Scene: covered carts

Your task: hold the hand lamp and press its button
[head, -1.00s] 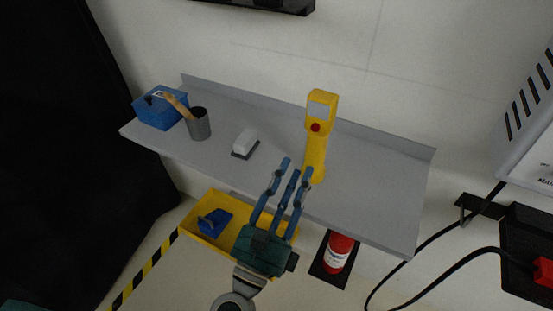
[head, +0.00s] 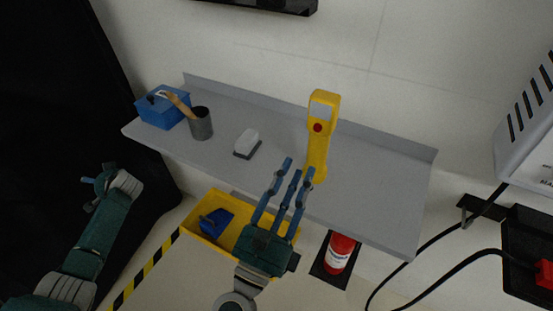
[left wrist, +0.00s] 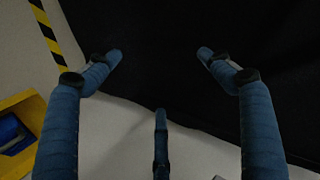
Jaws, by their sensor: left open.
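The yellow hand lamp (head: 318,152) stands upright on the grey shelf (head: 375,190), with a red round button (head: 318,127) below its pale window. My right gripper (head: 297,172) is in front of the shelf. Its three blue fingers are stretched out and apart, and the rightmost fingertip overlaps the lamp's lower left edge in the picture; I cannot tell whether they touch. My left gripper (head: 88,184) is at the left, far from the lamp. In the left wrist view its fingers (left wrist: 160,58) are spread and empty, facing a black cover.
On the shelf's left are a blue box (head: 160,112), a grey cup (head: 200,125) with a wooden-handled tool, and a white-and-grey block (head: 247,143). Below are a yellow bin (head: 192,229) and a red cylinder (head: 338,252). A black cover (head: 60,110) fills the left.

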